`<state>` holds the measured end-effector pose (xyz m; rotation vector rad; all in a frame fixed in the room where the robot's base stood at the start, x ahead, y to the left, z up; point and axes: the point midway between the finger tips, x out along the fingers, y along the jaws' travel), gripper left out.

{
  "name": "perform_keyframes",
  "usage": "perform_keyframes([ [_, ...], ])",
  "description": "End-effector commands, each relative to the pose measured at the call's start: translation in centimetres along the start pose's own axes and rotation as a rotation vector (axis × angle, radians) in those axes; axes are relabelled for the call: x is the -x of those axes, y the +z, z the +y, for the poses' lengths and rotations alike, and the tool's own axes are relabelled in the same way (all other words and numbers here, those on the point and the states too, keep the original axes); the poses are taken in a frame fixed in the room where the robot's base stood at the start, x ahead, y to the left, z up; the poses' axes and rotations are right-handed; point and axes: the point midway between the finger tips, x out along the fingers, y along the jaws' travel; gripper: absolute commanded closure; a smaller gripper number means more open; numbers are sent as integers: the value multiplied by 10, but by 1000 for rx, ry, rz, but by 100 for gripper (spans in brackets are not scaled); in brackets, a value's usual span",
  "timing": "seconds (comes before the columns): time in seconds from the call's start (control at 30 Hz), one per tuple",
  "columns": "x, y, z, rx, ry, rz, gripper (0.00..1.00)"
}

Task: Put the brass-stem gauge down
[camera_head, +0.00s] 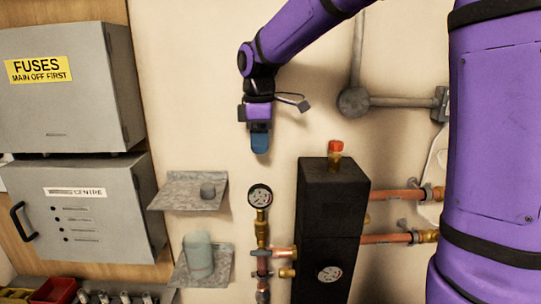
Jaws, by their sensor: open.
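The brass-stem gauge (260,198) has a round white dial with a dark rim. It stands upright at the top of the copper pipework (263,265), left of the black block, with its brass stem below the dial. My gripper (260,148) points down from the purple arm, above the gauge and apart from it. It is open and I see nothing held in it. The gap between its blue fingers is hard to see from this side.
A black block (331,210) with a red-capped brass fitting (335,152) on top stands right of the gauge. A second dial (330,273) shows on its front.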

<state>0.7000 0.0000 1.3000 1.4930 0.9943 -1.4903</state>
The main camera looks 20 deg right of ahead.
Motion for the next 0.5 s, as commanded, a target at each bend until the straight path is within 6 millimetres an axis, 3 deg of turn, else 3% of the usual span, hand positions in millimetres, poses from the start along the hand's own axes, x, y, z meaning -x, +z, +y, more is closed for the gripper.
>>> perform_keyframes([
  [0.27, 11, 11, -11, -56, 22, 11, 49],
  [0.5, 37, 56, -64, -327, 110, 77, 49],
])
